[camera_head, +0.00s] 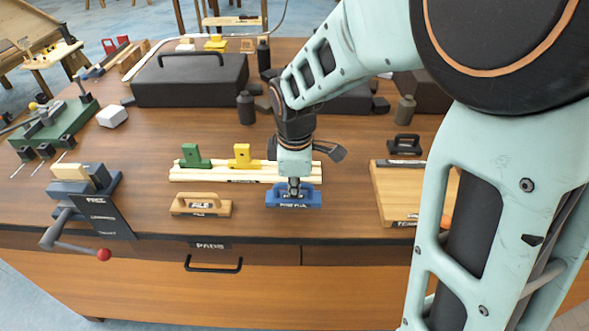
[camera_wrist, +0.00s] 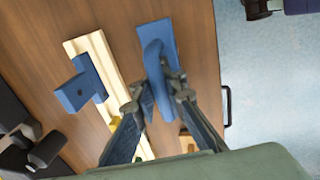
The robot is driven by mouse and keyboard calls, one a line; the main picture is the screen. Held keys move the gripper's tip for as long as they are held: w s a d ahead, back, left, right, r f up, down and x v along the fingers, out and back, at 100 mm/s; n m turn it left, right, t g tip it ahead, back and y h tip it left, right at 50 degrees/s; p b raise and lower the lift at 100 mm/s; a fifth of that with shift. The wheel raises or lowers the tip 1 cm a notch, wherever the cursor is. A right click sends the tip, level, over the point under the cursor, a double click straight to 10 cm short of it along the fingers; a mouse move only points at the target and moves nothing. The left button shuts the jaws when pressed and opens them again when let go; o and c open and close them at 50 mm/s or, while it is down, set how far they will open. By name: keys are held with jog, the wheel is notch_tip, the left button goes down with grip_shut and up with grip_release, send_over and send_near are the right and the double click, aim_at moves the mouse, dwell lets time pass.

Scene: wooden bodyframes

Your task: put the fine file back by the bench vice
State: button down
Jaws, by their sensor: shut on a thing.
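The fine file (camera_head: 293,202) is a blue block with a raised handle and a label on its front, near the bench's front edge. My gripper (camera_head: 294,184) reaches down from above and is shut on its handle. In the wrist view, the fingers of my gripper (camera_wrist: 157,88) sit on both sides of the blue handle of the fine file (camera_wrist: 155,50). The block is on or very near the bench top; I cannot tell if it touches. The bench vice (camera_head: 75,182), with a wooden piece in its jaws and a red-knobbed lever, stands at the front left.
A tan file block (camera_head: 201,206) lies between the fine file and the vice. Pale strips (camera_head: 245,174) with green and yellow blocks lie behind. A dark sign (camera_head: 103,214) stands by the vice. A wooden board (camera_head: 390,195) lies right. Some bench top beside the vice is bare.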

aim_at(295, 199)
jog(key=shift+w+d+f+b, duration=0.15)
jog(key=shift+f+b, duration=0.8)
jog(key=shift+f, duration=0.8)
jog(key=shift+f, duration=0.1)
jog(key=shift+f, duration=0.15)
jog(key=c, duration=2)
grip_release()
jog(key=shift+o, duration=0.2)
jog(key=shift+r, duration=0.4)
notch_tip(295, 199, up, 12)
jog(key=s+p, duration=0.1)
jog(key=s, duration=0.1)
jog(key=shift+s+f, duration=0.2)
jog(key=shift+f, duration=0.05)
